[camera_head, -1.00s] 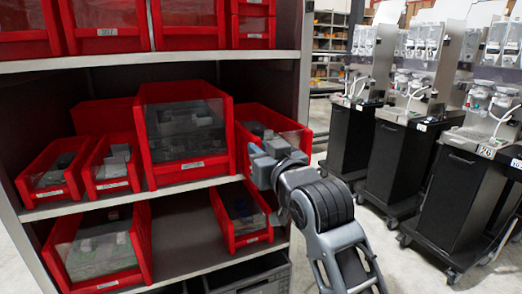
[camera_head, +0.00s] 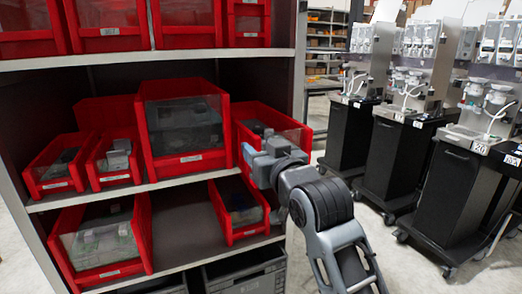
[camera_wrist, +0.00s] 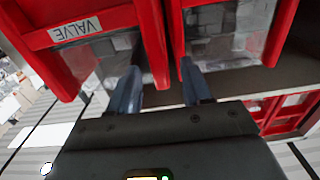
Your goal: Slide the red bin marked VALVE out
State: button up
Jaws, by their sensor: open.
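The red bin marked VALVE (camera_wrist: 68,35) shows at the left of the wrist view, its white label upside down and its clear front window beside my gripper. It appears to be the right-hand bin (camera_head: 301,128) on the middle shelf in the head view, where my gripper hides much of its front. My gripper (camera_wrist: 159,67) is open. Its two fingers point at the bin fronts, with the VALVE bin's side wall and the neighbouring bin's wall showing between them. I cannot tell whether a finger touches. The bin appears to sit in the shelf.
A large red bin (camera_head: 152,140) stands just left on the same shelf, with smaller bins further left. Red bins fill the upper shelf, and a red bin (camera_head: 215,203) sits below. Black dispenser carts (camera_head: 385,160) stand to the right, with floor between them and the shelf.

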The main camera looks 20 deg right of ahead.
jog(key=s+b, duration=0.1)
jog(key=s, duration=0.6)
jog(key=shift+s, duration=0.4)
jog(key=shift+f, duration=0.1)
